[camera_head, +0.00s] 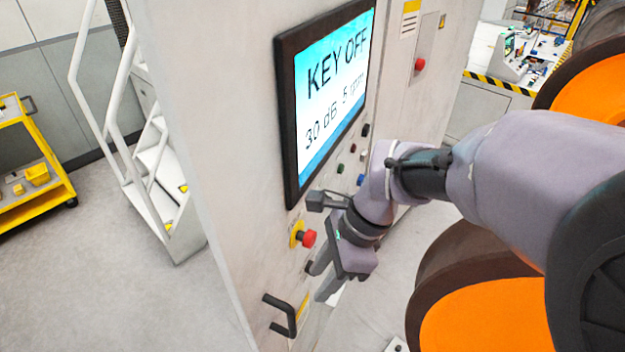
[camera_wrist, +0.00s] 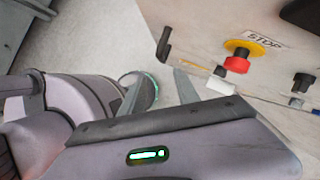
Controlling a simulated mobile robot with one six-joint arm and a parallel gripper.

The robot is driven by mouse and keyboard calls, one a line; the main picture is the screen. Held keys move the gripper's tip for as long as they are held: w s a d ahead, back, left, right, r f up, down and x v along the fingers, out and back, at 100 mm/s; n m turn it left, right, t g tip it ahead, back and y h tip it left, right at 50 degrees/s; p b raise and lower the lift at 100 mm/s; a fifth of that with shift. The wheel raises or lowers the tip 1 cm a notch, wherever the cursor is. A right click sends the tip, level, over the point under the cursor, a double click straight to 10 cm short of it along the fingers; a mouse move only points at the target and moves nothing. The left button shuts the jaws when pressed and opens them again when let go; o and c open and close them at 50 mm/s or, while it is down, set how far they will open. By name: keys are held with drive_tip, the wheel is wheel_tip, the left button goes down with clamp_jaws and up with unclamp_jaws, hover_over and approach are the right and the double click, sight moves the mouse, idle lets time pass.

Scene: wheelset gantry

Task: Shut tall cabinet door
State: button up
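The tall pale cabinet (camera_head: 215,150) fills the middle of the head view. It carries a screen reading KEY OFF (camera_head: 335,85) and a red stop button on a yellow base (camera_head: 305,238), also seen in the wrist view (camera_wrist: 240,60). A black handle (camera_head: 283,315) sits low on the cabinet face. My gripper (camera_head: 328,280) points down close to the face, just below and right of the stop button. In the wrist view its fingers (camera_wrist: 163,90) stand apart with nothing seen between them. I cannot tell which panel is the door or how far it stands open.
A yellow cart (camera_head: 35,175) and white stairs with a railing (camera_head: 155,165) stand at the left. Large orange-faced wheels (camera_head: 485,315) are close on the right, beside my arm. Grey floor (camera_head: 130,290) lies clear left of the cabinet.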

sight(291, 318)
drive_tip(key=b+x, duration=0.5)
drive_tip(key=x, duration=1.1)
drive_tip(key=shift+w+a+f+b, duration=0.1)
drive_tip(key=shift+f+b, duration=0.1)
drive_tip(key=shift+b, duration=0.1)
clamp_jaws()
idle(0.4)
